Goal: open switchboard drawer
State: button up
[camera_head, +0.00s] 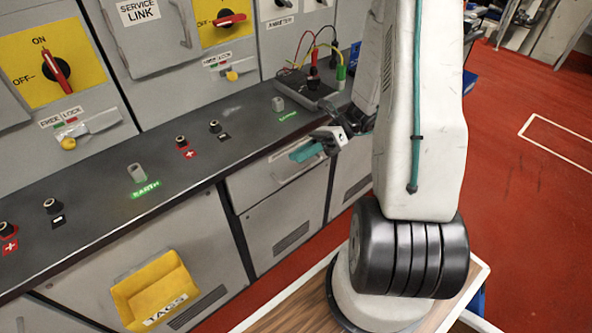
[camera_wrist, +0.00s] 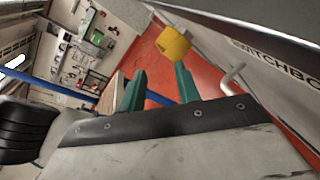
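The switchboard drawer (camera_head: 262,182) is a grey front under the dark counter, left of my arm in the head view; it looks shut. In the wrist view its front (camera_wrist: 262,75) carries a partly cut-off "SWITCHBO" label. A pale bar handle (camera_wrist: 229,77) stands out from that front, to the right of my fingers. My gripper (camera_head: 306,151) has teal fingers and is near the counter edge, by the top of the drawer. In the wrist view my gripper (camera_wrist: 158,84) is open, with nothing between the fingers. The handle is outside the fingers, beside the right one.
The counter (camera_head: 95,215) carries several terminals and a meter with leads (camera_head: 308,85). A yellow TAGS bin (camera_head: 155,290) hangs on the front at lower left. A yellow object (camera_wrist: 173,43) shows beyond my fingers. Red floor (camera_head: 515,190) is open at right.

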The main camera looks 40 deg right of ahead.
aim_at(296, 171)
jog(key=d+f+m+t+h, duration=0.1)
jog(key=d+f+m+t, duration=0.3)
jog(key=f+m+t, duration=0.3)
jog(key=d+f+m+t, duration=0.4)
jog(key=f+m+t, duration=0.15)
jog(key=m, duration=0.35)
jog(key=shift+g, duration=0.45)
jog(key=x, duration=0.5)
jog(key=f+x, duration=0.1)
jog(key=x, duration=0.1)
jog(key=shift+w+a, duration=0.25)
jog(key=shift+w, duration=0.15)
grip_shut()
